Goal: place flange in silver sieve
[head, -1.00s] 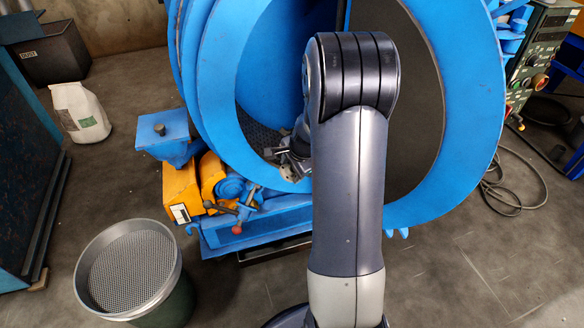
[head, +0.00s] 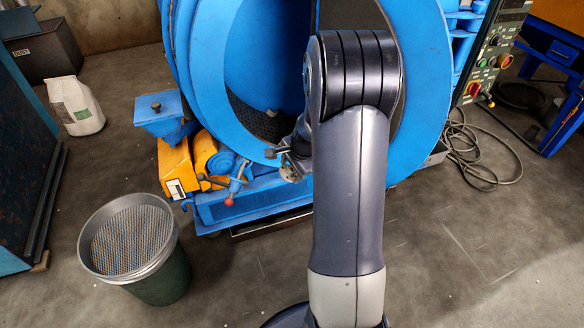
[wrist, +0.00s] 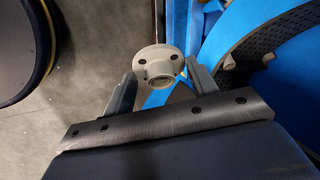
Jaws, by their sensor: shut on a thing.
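The flange (wrist: 158,64) is a light grey round disc with bolt holes and a central hub. In the wrist view it sits between the two fingers of my gripper (wrist: 160,80), which is shut on it. In the head view my gripper (head: 284,160) shows small at the drum's front rim, partly hidden by my arm; the flange cannot be made out clearly there. The silver sieve (head: 130,237), a round pan with a perforated mesh floor, rests on a dark green bin at the lower left. It looks empty and is well to the left of my gripper.
The blue drum machine (head: 270,60) stands just behind my gripper. Its yellow motor (head: 178,168) and a red-knobbed lever (head: 232,192) lie between gripper and sieve. A white sack (head: 76,106) and a blue cabinet (head: 22,180) stand left. Floor right of the bin (head: 163,283) is clear.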

